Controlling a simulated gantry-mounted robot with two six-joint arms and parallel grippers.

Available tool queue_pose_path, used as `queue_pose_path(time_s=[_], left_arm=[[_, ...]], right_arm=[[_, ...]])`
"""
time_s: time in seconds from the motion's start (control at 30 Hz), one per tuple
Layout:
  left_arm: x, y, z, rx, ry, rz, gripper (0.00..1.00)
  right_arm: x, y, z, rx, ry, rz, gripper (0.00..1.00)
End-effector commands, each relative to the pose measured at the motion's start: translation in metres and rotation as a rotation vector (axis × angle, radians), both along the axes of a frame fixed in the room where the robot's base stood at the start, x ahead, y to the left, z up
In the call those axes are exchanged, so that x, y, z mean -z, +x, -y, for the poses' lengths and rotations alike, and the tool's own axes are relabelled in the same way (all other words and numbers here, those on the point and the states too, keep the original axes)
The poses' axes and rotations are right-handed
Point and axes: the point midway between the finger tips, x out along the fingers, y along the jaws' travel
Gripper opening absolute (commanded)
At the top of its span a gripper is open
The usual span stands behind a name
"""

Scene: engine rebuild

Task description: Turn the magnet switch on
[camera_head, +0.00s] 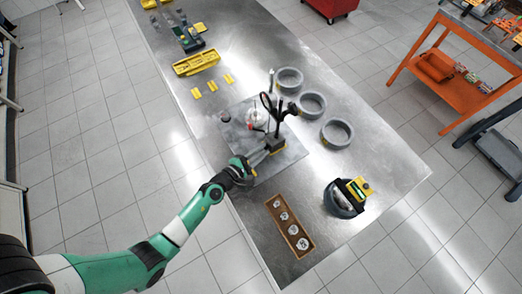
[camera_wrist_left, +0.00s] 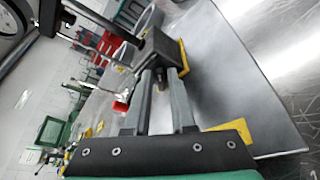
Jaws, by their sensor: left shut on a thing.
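The dark magnetic base (camera_head: 277,146) with a yellow edge stands on a grey plate on the steel table, carrying an upright post and a dial gauge arm. In the left wrist view the dark block of the base (camera_wrist_left: 160,50) is straight ahead of my fingers. My left gripper (camera_head: 266,154) reaches it from the lower left. In the left wrist view my left gripper (camera_wrist_left: 161,80) is shut on the small magnet switch at the base's near face, which its fingers mostly hide. The switch's turn position cannot be read. My right gripper is not in view.
Several grey rings (camera_head: 311,104) stand behind and right of the base. A brown tray (camera_head: 303,247) with round parts lies in front, and a dark round item with a yellow part (camera_head: 345,198) is at right. A yellow tray (camera_head: 196,62) is farther back.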

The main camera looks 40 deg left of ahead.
Motion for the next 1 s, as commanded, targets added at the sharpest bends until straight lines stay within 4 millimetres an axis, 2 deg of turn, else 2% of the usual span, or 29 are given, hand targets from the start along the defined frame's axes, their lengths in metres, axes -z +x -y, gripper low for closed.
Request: queue_pose_path(time_s=[0.03, 0.07, 0.1, 0.13, 0.37, 0.47, 0.57, 0.8, 1.0], left_arm=[[0.002, -0.001, 0.000, 0.001, 0.001, -0.004, 0.00], [0.002, -0.001, 0.000, 0.000, 0.000, -0.004, 0.26], [0.002, -0.001, 0.000, 0.000, 0.000, -0.004, 0.34], [0.002, -0.001, 0.000, 0.000, 0.000, -0.004, 0.35], [0.001, -0.001, 0.000, 0.000, -0.001, -0.002, 0.35], [-0.002, -0.007, 0.000, 0.000, -0.001, -0.001, 0.35], [-0.006, -0.023, 0.001, -0.001, -0.002, -0.003, 0.35], [-0.019, -0.079, 0.004, -0.002, -0.002, -0.004, 0.35], [-0.028, -0.108, 0.005, -0.002, -0.001, -0.003, 0.35]], right_arm=[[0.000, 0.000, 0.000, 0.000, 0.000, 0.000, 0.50], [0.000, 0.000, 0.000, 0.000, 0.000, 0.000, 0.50], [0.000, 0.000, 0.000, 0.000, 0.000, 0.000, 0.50], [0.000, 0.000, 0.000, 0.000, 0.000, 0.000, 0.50], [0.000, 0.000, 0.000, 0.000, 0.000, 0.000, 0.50], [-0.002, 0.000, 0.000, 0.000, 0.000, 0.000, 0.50], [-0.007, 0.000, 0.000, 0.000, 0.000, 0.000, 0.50], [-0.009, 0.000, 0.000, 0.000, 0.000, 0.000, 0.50], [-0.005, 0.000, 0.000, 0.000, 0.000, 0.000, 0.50]])
